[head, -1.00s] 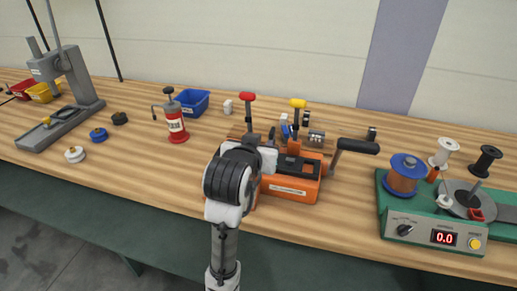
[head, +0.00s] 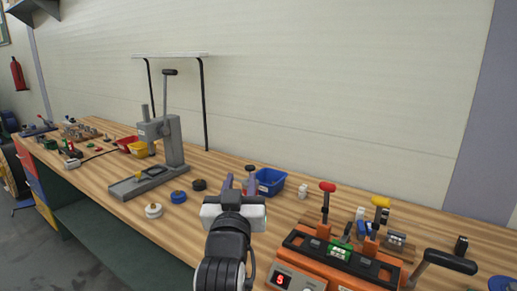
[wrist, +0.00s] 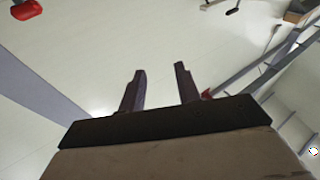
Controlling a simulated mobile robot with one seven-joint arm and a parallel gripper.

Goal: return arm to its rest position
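My gripper (head: 238,184) points up and away from me over the front of the bench in the head view, with my arm rising from the bottom edge. In the wrist view its two dark fingers (wrist: 160,90) stand apart with nothing between them, so it is open and empty. Behind the fingers the wrist view shows mostly pale wall or ceiling. The gripper hides part of the bench behind it, near the blue bin.
An orange machine (head: 335,262) with red and yellow levers stands at the right, close to my arm. A blue bin (head: 270,181) is behind the gripper. The wooden bench (head: 110,178) has bare patches.

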